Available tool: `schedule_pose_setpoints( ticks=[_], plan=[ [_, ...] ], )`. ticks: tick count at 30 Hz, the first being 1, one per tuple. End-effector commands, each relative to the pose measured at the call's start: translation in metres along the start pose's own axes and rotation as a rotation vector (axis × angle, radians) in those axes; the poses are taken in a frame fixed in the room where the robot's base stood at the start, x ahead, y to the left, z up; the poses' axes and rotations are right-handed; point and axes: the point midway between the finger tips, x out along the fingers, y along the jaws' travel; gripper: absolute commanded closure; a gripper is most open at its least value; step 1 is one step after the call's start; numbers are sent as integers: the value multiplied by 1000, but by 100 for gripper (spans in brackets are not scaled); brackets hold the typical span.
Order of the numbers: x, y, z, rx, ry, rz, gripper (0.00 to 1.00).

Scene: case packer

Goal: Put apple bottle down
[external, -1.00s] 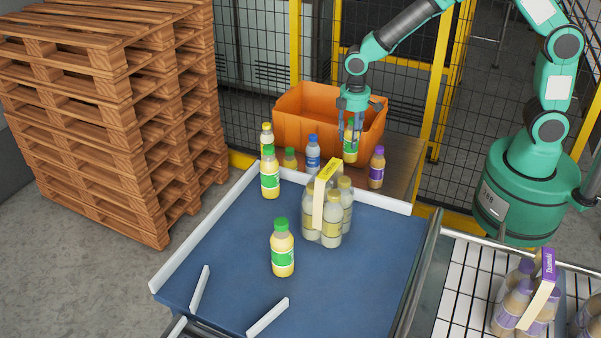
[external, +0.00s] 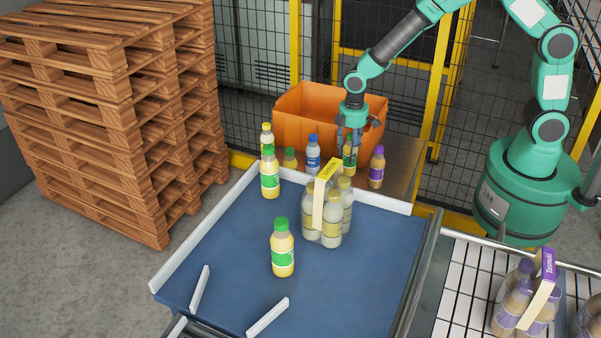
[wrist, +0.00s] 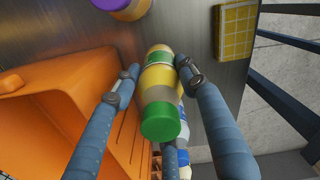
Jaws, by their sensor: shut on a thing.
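The apple bottle, yellow with a green cap and green label, is in my gripper. It shows in the external view (external: 349,163) over the brown side table and in the wrist view (wrist: 160,83). The bottle is about upright in the external view, between the blue-capped bottle (external: 312,156) and the purple bottle (external: 376,169). I cannot tell if its base touches the table.
An orange bin (external: 300,115) stands right behind. A bottle pack with a yellow handle (external: 320,205) stands in front on the blue conveyor (external: 220,255). Similar green-capped bottles (external: 282,248) stand on the conveyor. A wire fence (external: 245,70) is behind.

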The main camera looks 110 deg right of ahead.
Motion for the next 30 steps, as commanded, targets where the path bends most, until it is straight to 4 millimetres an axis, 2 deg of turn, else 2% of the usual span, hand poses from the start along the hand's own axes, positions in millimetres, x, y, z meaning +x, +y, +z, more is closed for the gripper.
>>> schedule_pose_setpoints(
  ticks=[5,14,28,29,30],
  plan=[
    [6,0,0,0,-1,0,93],
    [35,0,0,0,-1,0,93],
    [40,0,0,0,0,0,93],
    [40,0,0,0,0,0,54],
    [40,0,0,0,0,0,46]
  ],
)
